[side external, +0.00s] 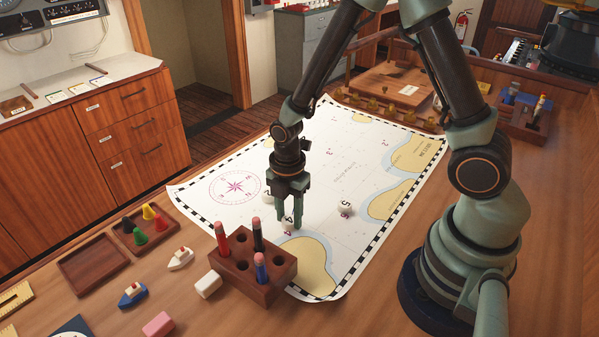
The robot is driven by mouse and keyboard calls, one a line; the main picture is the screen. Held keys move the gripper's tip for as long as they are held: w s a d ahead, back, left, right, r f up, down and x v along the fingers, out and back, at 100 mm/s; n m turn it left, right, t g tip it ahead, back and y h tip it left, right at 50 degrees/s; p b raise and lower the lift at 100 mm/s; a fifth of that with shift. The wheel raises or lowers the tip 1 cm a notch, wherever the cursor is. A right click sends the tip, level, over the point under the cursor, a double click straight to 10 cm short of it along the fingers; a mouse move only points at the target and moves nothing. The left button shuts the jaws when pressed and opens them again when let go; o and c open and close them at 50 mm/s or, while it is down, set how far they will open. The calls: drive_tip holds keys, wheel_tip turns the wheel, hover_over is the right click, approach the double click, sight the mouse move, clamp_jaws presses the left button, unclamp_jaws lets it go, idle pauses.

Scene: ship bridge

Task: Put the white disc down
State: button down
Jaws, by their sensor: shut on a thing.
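My gripper (290,224) points down over the sea chart (330,180), with its green fingers shut on a white disc (287,225). The disc has a dark mark on it that looks like a 4. It is at or just above the chart; I cannot tell if it touches. A second white disc (267,196) lies on the chart behind and left of my gripper, partly hidden by the fingers. A third white disc (345,209), with a dark numeral, lies on the chart to the right.
A wooden pen block (265,285) with markers stands close in front of my gripper. A white block (208,285), small toy boats (180,259) and a wooden tray (92,265) with coloured pegs lie to the left. The chart's upper middle is clear.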

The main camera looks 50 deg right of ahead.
drive_tip(key=shift+c, duration=1.9)
unclamp_jaws()
drive_tip(key=s+d+r+m+t, duration=0.2)
drive_tip(key=r+m, duration=0.7)
drive_tip(key=r, duration=0.3)
drive_tip(key=s+d+r+m+t, duration=0.2)
drive_tip(key=s+r+m+t, duration=0.1)
drive_tip(key=r+m, duration=0.7)
wheel_tip(320, 180, up, 3)
drive_tip(key=shift+s+f+m+t, duration=0.2)
drive_tip(key=shift+s+m+t, duration=0.05)
drive_tip(key=shift+m+t, duration=0.05)
